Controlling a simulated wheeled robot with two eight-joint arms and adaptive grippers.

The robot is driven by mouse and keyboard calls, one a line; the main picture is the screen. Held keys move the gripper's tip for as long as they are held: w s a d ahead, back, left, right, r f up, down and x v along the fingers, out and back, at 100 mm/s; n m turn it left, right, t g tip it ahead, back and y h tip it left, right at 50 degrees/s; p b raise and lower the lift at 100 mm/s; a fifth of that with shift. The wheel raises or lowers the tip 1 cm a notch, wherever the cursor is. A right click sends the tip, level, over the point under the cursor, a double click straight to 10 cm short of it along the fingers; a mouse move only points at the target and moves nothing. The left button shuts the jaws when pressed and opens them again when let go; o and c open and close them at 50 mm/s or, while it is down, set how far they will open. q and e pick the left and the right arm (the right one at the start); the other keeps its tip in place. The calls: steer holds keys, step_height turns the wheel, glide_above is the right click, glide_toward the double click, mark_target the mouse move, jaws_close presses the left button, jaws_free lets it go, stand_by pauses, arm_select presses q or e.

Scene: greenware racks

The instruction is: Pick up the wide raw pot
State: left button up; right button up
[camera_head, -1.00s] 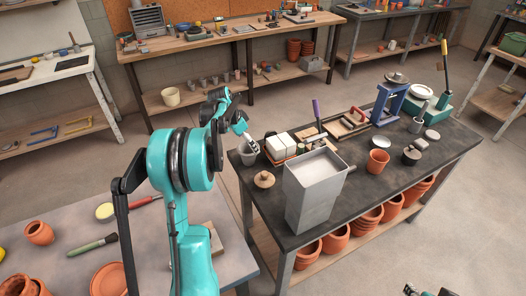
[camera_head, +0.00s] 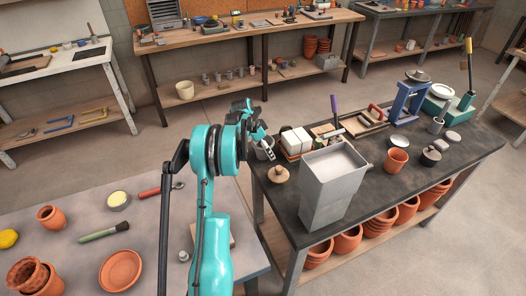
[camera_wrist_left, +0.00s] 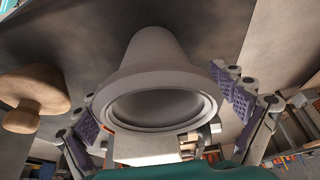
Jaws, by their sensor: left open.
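A grey pot with a wide round rim (camera_wrist_left: 160,97) fills the middle of the left wrist view, its mouth facing the camera. In the head view this pot (camera_head: 264,154) stands at the near left corner of the dark table, partly hidden by my left gripper (camera_head: 263,141). My left gripper (camera_wrist_left: 162,112) is open, with one purple-padded finger on each side of the pot. I cannot tell whether either pad touches it. My right gripper is not in view.
A wooden knobbed piece (camera_head: 279,174) sits close to the pot and shows large in the wrist view (camera_wrist_left: 32,96). White blocks (camera_head: 295,140) and a tall grey bin (camera_head: 332,188) stand to the right. A terracotta pot (camera_head: 396,160) is farther right.

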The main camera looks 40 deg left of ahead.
arm_select(q)
steer(key=shift+r, duration=0.1)
steer(key=shift+c, duration=0.7)
steer(key=c, duration=1.4)
